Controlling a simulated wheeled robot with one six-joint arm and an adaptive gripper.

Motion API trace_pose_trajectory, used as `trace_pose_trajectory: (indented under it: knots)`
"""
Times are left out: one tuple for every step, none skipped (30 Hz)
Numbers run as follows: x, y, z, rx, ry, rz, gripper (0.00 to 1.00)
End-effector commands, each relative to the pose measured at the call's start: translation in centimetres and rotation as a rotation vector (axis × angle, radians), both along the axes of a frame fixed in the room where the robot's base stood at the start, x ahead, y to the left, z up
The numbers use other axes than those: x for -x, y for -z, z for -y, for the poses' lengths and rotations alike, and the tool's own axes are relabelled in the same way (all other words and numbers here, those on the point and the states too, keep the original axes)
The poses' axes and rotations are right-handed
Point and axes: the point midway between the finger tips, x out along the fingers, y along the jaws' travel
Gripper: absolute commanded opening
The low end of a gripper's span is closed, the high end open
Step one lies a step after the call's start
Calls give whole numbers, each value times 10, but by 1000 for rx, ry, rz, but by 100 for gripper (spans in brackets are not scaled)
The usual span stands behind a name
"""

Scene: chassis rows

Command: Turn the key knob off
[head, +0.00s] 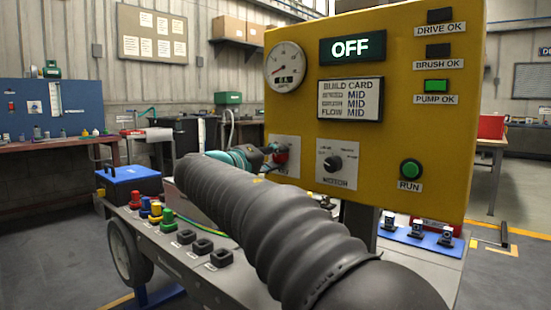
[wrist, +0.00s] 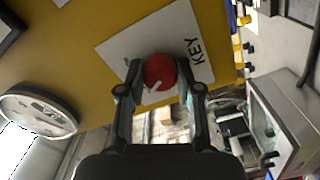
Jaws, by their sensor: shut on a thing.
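The key knob (wrist: 160,71) is red and round, on a white plate (wrist: 112,49) marked KEY on the yellow panel. In the head view the red knob (head: 281,156) shows only in part behind my gripper (head: 272,152). In the wrist view my gripper (wrist: 160,86) has a finger on each side of the knob and is shut on it. A small pale lever or pointer shows on the knob's lower left. The panel's display (head: 351,49) reads OFF.
The yellow panel (head: 400,150) also carries a NOTCH knob (head: 333,163), a green RUN button (head: 411,169), a gauge (head: 286,66) and a lit PUMP OK lamp (head: 436,86). Coloured plugs (head: 155,211) and black sockets (head: 203,246) stand on the cart below.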

Motion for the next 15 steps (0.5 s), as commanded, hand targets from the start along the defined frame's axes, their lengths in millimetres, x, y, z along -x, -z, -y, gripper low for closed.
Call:
trace_pose_trajectory:
  knots:
    - [0,0,0,1,0,-1,0]
    - [0,0,0,1,0,-1,42]
    - [0,0,0,1,0,-1,52]
    - [0,0,0,1,0,-1,59]
    - [0,0,0,1,0,-1,60]
    - [0,0,0,1,0,-1,60]
    - [0,0,0,1,0,-1,60]
    - [0,0,0,1,0,-1,60]
    - [0,0,0,0,0,0,60]
    - [0,0,0,0,0,0,60]
    - [0,0,0,0,0,0,60]
    - [0,0,0,0,0,0,60]
    - [0,0,0,0,0,0,60]
    - [1,0,-1,0,0,0,60]
    - [2,0,-2,0,-1,0,60]
